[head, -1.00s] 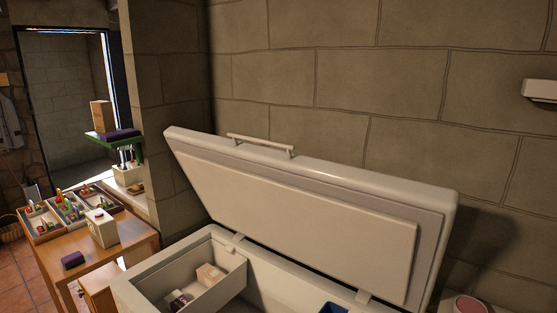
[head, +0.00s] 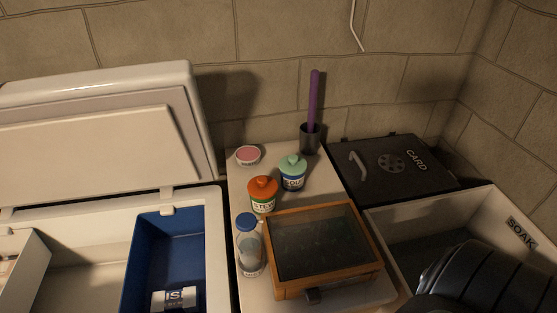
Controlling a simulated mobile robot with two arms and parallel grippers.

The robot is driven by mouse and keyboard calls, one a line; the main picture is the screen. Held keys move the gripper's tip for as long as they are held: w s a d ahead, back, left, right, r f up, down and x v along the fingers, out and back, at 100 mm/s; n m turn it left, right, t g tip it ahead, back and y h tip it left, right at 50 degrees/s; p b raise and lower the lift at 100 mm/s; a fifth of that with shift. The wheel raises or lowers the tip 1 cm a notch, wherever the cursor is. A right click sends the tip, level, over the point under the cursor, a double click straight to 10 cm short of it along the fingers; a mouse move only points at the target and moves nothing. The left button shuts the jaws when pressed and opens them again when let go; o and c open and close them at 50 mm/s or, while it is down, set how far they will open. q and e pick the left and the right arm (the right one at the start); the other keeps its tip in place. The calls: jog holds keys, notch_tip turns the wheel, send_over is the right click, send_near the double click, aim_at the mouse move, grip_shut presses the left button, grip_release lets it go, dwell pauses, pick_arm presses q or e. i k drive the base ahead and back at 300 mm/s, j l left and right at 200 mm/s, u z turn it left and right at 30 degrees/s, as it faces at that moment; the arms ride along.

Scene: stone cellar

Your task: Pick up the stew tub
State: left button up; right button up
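The stew tub (head: 263,196) has an orange lid with a knob and a pale label that reads STEW. It stands upright on the narrow light counter, just behind the left corner of a wooden box with a glass top (head: 322,248). A similar tub with a green lid and a blue label (head: 292,173) stands close behind it to the right. A bottle with a blue cap (head: 249,246) stands in front of it to the left. Neither of my grippers is in view.
An open chest freezer (head: 215,215) with a blue bin (head: 168,252) is left. A pink-topped dish (head: 248,155) and a dark cup holding a purple stick (head: 311,138) are behind. Right is a basin marked SOAK (head: 400,216), partly covered by a dark ribbed shape, unclear.

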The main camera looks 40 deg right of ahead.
aim_at(259, 207)
jog(key=z, duration=1)
jog(key=k+j+u, duration=0.2)
jog(key=k+u, duration=0.2)
jog(key=k+j+u, duration=0.85)
jog(key=i+l, duration=0.1)
